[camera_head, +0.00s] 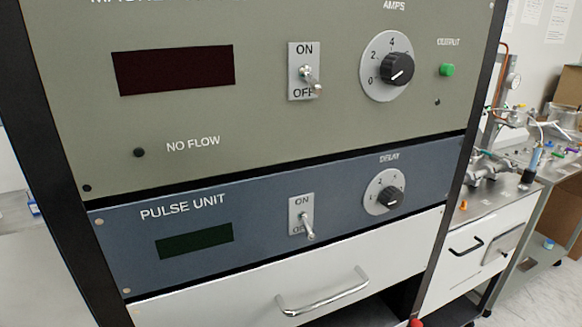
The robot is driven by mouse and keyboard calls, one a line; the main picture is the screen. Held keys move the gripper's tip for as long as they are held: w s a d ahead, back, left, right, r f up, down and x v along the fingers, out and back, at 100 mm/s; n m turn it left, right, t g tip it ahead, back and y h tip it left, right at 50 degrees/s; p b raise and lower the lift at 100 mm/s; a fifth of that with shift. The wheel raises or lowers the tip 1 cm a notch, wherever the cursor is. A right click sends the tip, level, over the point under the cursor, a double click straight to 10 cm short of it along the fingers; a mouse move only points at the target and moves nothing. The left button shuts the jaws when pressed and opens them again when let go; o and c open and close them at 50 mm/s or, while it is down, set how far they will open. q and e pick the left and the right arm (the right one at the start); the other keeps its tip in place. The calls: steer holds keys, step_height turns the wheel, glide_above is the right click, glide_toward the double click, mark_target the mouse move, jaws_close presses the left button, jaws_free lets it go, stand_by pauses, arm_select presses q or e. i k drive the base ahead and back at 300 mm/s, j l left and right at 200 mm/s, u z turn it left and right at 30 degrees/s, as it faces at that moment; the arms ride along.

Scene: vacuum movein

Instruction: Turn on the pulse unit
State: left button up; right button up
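The blue panel labelled PULSE UNIT (268,223) is in the lower half of the head view, set in a black-framed rack. Its ON/OFF toggle switch (307,226) has its lever pointing down over the OFF label. Its small display (194,240) is dark green with no digits lit. A DELAY knob (389,197) sits to the right of the switch. Neither of my grippers shows in this view.
Above is a grey-green panel with a dark red display (174,70), a second toggle (309,79) pointing down, an AMPS knob (397,69) and a green OUTPUT button (447,70). Below is a white drawer with a handle (323,294). A cluttered bench (485,200) stands at right.

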mark_target(310, 235)
steer(key=k+j+z, duration=0.1)
steer(key=k+j, duration=0.15)
steer(key=k, duration=0.15)
steer(key=k+j, duration=0.15)
steer(key=k, duration=0.25)
steer(key=k+j+z, duration=0.15)
steer(key=k, duration=0.25)
